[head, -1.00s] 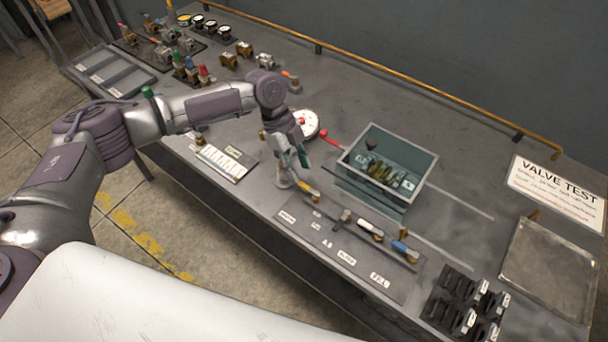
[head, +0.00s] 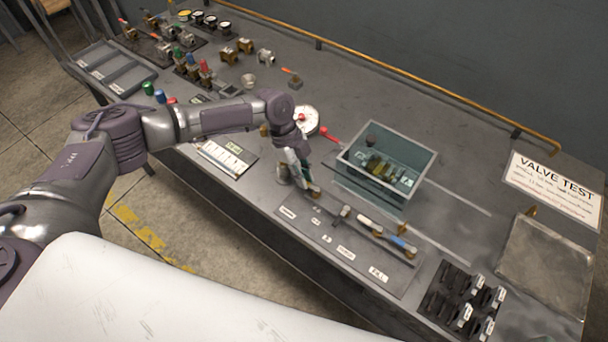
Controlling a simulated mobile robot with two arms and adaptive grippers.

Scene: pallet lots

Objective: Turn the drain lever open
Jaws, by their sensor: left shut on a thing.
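A valve row on a dark panel (head: 318,240) runs along the front of the bench. My left gripper (head: 311,190) is at the row's left end, low over the leftmost valve. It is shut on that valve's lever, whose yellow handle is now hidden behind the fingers. To the right are a small dark lever (head: 344,213), a white-handled lever (head: 369,222) and a blue-handled lever (head: 402,243). The right-hand label reads FILL; the leftmost label (head: 287,212) is too small to read. My right gripper is not in view.
A clear open tank (head: 430,172) stands just behind the row. A white round gauge (head: 309,117) and a red lever (head: 330,134) are behind my gripper. Black holders (head: 447,306) and a VALVE TEST sign (head: 556,190) are at the right.

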